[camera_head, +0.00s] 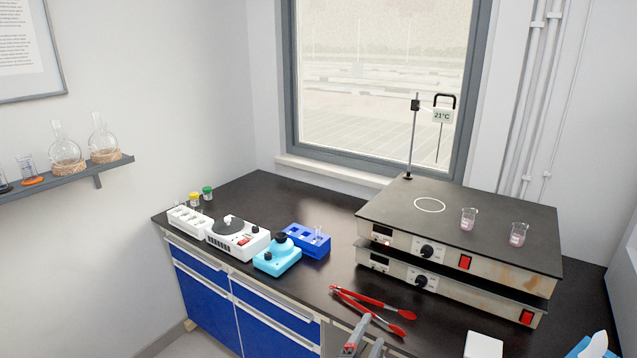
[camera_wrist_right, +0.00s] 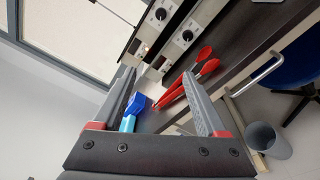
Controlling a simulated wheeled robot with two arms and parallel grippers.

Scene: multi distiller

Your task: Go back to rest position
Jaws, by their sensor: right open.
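My right gripper (camera_head: 364,341) shows at the bottom edge of the head view, in front of the black bench top. Its two grey fingers are apart with nothing between them. In the right wrist view the gripper (camera_wrist_right: 157,76) is also open. Red-ended tongs (camera_head: 370,304) lie on the bench just beyond the gripper; in the wrist view the tongs (camera_wrist_right: 186,88) appear between the fingers but farther off, not gripped. My left gripper is in neither view.
Two stacked hotplates (camera_head: 400,207) stand at the right, with two beakers of pink liquid (camera_head: 468,219) (camera_head: 519,234) on top. A blue rack (camera_head: 307,240), a cyan device (camera_head: 277,257) and a white device (camera_head: 238,237) stand at left. A white block (camera_head: 483,346) is near the front.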

